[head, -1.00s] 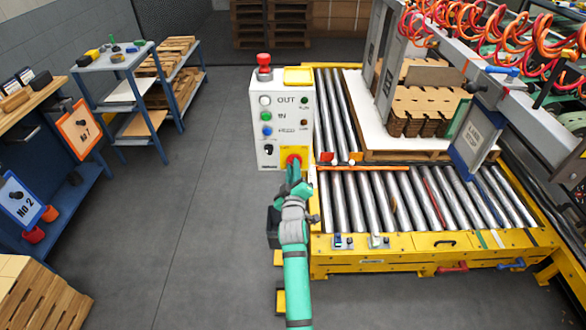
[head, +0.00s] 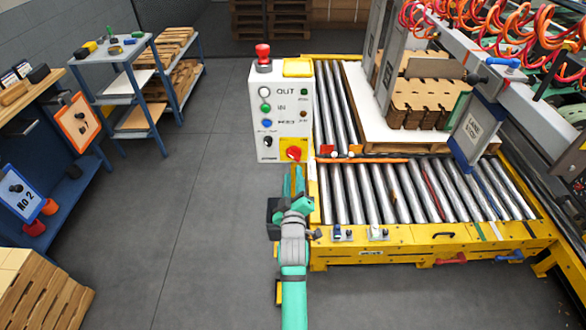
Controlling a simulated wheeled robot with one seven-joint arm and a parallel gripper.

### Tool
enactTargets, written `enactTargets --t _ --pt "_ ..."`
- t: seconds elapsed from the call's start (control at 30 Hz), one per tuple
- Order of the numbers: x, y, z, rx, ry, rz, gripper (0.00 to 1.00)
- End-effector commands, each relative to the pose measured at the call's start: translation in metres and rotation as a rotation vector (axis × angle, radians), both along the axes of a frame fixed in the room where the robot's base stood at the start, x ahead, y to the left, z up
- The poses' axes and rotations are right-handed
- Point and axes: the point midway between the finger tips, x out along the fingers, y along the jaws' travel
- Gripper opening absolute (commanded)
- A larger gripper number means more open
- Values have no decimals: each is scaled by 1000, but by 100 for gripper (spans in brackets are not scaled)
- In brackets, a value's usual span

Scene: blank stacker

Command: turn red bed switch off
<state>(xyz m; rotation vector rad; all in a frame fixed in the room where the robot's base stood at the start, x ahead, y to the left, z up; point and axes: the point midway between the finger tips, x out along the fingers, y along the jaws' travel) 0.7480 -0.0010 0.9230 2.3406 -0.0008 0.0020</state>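A red rotary switch (head: 293,153) sits on a yellow plate at the lower right of the white control box (head: 266,120). Its handle looks tilted, slanting up to the right. My green gripper (head: 294,172) is just below and in front of it in the picture, with a small gap showing between fingertips and switch. I see the gripper from behind, so whether its fingers are open or shut is unclear. Nothing visible is held in it.
The yellow-framed roller conveyor (head: 430,243) lies right of my arm, with a pallet of brown boards (head: 425,104) behind. A red mushroom button (head: 263,52) tops the box. A blue shelf cart (head: 125,85) stands at left. The grey floor between is clear.

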Motion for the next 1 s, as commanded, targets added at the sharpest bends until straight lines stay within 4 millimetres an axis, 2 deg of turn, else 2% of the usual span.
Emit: enactTargets --t 0.1,0.23,0.83,0.93,1.0 --pt "-14 1 -1 2 1 2 31" --pt "-22 2 0 -1 1 2 31" --pt "-25 0 0 0 0 0 31" --pt "-32 2 -7 17 4 0 31" --pt "-44 6 -16 46 11 1 31"
